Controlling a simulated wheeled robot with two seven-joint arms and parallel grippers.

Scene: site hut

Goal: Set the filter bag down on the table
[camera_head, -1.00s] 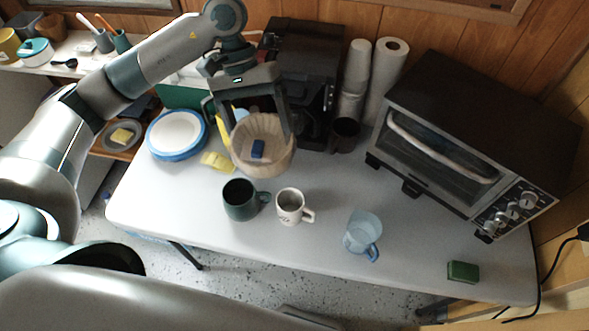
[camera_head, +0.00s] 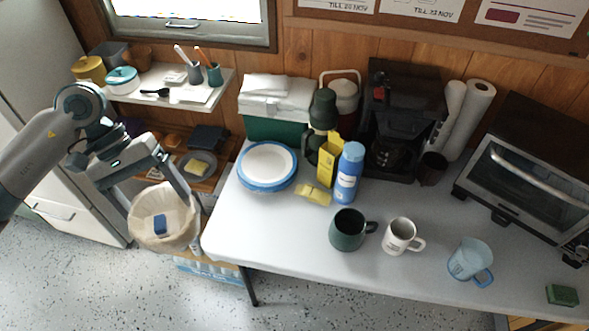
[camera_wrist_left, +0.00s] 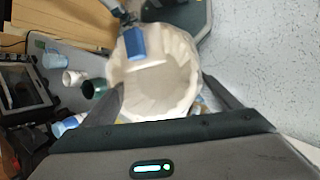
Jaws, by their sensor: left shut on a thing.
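The filter bag (camera_head: 180,233) is a cream, pleated paper cup, with a small blue block showing against it. My left gripper (camera_head: 167,210) is shut on it, with one finger on each side near its rim. The bag hangs in the air, left of the white table (camera_head: 235,225) and apart from its edge, with floor and a low shelf behind it. In the left wrist view the open mouth of the filter bag (camera_wrist_left: 155,88) faces the camera between the fingers. My right gripper is not in view.
The coffee maker (camera_head: 400,120) is behind. The table's front left is clear.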

